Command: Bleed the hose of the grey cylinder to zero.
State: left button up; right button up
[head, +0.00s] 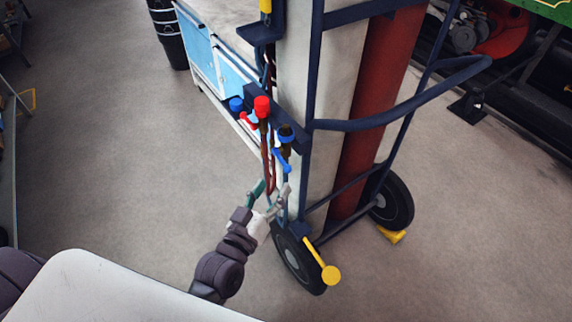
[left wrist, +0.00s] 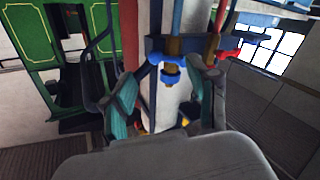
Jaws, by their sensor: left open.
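The grey cylinder (head: 336,130) stands upright in a dark blue cart (head: 308,160), left of a red cylinder (head: 380,100). On the cart's left side are a red knob (head: 262,106) and a dark blue-topped valve (head: 286,135) with a blue lever (head: 283,160). Red and blue hoses (head: 267,170) hang below. My left gripper (head: 269,200) is open, low beside the hoses and below the blue lever. In the left wrist view a blue fitting with brass parts (left wrist: 172,76) shows between the open fingers, with the grey cylinder behind. I cannot tell whether the fingers touch anything. My right gripper is out of view.
The cart has black wheels (head: 298,262), a yellow round-ended lever (head: 330,275) and a yellow chock (head: 392,235). A blue-doored cabinet (head: 200,50) stands behind, beside a black bin (head: 168,35). The floor to the left is clear.

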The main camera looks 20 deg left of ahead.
aim_at(286, 165)
pick_arm(q)
jog(key=w, duration=0.5)
jog(key=w+d, duration=0.1)
jog(key=w, duration=0.1)
jog(key=shift+w+p, duration=0.2)
jog(key=shift+p, duration=0.2)
grip_shut()
jog(key=shift+r, duration=0.1)
